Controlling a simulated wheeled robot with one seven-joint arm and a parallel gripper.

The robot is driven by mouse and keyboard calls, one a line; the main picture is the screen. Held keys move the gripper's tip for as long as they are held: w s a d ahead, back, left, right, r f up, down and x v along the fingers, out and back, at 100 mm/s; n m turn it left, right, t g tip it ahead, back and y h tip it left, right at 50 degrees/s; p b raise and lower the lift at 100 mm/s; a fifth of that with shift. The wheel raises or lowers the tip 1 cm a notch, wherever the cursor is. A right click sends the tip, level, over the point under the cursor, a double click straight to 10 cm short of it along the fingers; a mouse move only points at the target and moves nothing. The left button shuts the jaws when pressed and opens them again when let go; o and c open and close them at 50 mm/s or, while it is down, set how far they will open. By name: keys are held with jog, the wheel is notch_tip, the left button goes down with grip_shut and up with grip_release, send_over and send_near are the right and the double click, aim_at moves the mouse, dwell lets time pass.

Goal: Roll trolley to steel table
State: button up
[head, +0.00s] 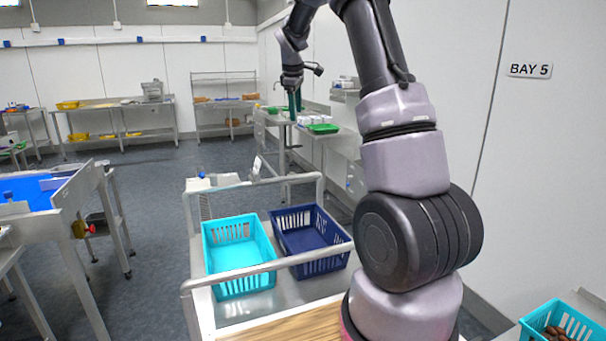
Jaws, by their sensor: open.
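The trolley (262,268) stands directly in front of me, with tubular metal rails and a flat grey deck. It carries an empty turquoise crate (238,285) on the left and an empty dark blue crate (309,238) on the right. My gripper (295,112) is raised beyond the trolley, small in the picture, open with nothing visible between the fingers. Steel tables stand at the back left (120,104) and ahead near the right wall (315,131); I cannot tell which one the task names. My arm hides part of the right side.
A frame with a blue surface (33,192) stands close on the left. Steel shelving (222,78) stands at the back. Grey floor (165,180) is open between the left frame and the trolley. A turquoise crate with brown dates (562,312) is at bottom right, near the wall.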

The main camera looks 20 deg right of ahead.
jog(key=w+d+f+n+h, duration=0.1)
jog(key=w+d+f+n, duration=0.1)
jog(key=w+f, duration=0.3)
jog(key=w+d+f+n+g+h, duration=0.1)
jog(key=w+d+f+n, duration=0.2)
jog(key=f, duration=1.1)
jog(key=w+d+f+n, duration=0.2)
jog(key=w+d+f, duration=0.1)
jog(key=w+f, duration=0.4)
jog(key=shift+w+d+f+n+h, duration=0.1)
jog(key=shift+d+f+n+h, duration=0.1)
jog(key=shift+f, duration=0.65)
jog(key=shift+w+d+f+n+h, duration=0.1)
jog(key=shift+d+f+n+h, duration=0.1)
jog(key=shift+f, duration=0.6)
grip_shut()
